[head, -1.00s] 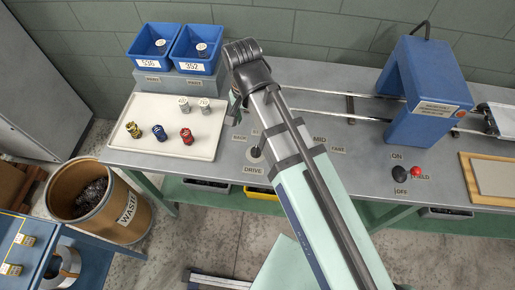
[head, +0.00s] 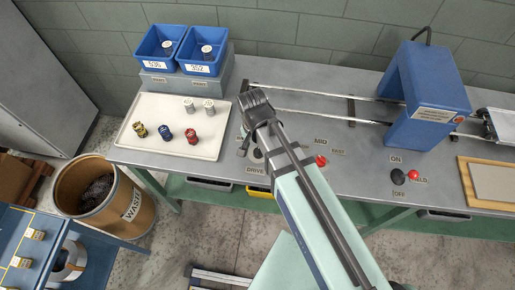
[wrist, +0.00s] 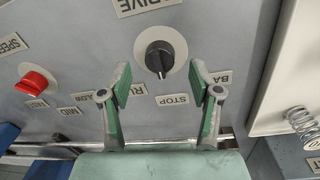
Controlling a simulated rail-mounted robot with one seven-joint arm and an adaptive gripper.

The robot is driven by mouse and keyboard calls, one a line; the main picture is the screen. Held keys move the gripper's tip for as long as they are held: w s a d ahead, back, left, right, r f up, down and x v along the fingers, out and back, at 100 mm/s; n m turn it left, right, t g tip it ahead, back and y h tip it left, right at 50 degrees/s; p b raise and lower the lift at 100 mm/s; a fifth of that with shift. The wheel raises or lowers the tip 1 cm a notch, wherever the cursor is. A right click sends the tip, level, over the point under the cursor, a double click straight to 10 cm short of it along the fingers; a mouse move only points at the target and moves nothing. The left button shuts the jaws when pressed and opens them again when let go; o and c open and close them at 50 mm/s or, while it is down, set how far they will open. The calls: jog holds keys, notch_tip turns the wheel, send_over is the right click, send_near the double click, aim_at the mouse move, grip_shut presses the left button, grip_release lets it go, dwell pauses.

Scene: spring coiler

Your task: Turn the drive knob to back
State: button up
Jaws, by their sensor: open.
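The black drive knob (wrist: 160,57) sits on a round pale plate under the upside-down DRIVE label in the wrist view. Its light pointer mark faces roughly toward the STOP label (wrist: 172,99). The RUN label is left of STOP, and the BACK label (wrist: 217,78) is to the right, partly covered by a finger. My gripper (wrist: 160,76) is open, with one green-padded finger on each side of the knob and gaps between. In the head view my gripper (head: 246,142) is at the drive panel, and my arm hides much of it.
A red speed knob (wrist: 35,82) is beside the drive knob; it also shows in the head view (head: 321,160). A white tray (head: 165,103) with several spools is left of my gripper. A blue machine (head: 430,95) stands over rails at right.

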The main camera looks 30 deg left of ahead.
aim_at(257, 151)
jog(key=shift+d+f, duration=0.1)
jog(key=shift+f, duration=1.45)
jog(key=c, duration=1.1)
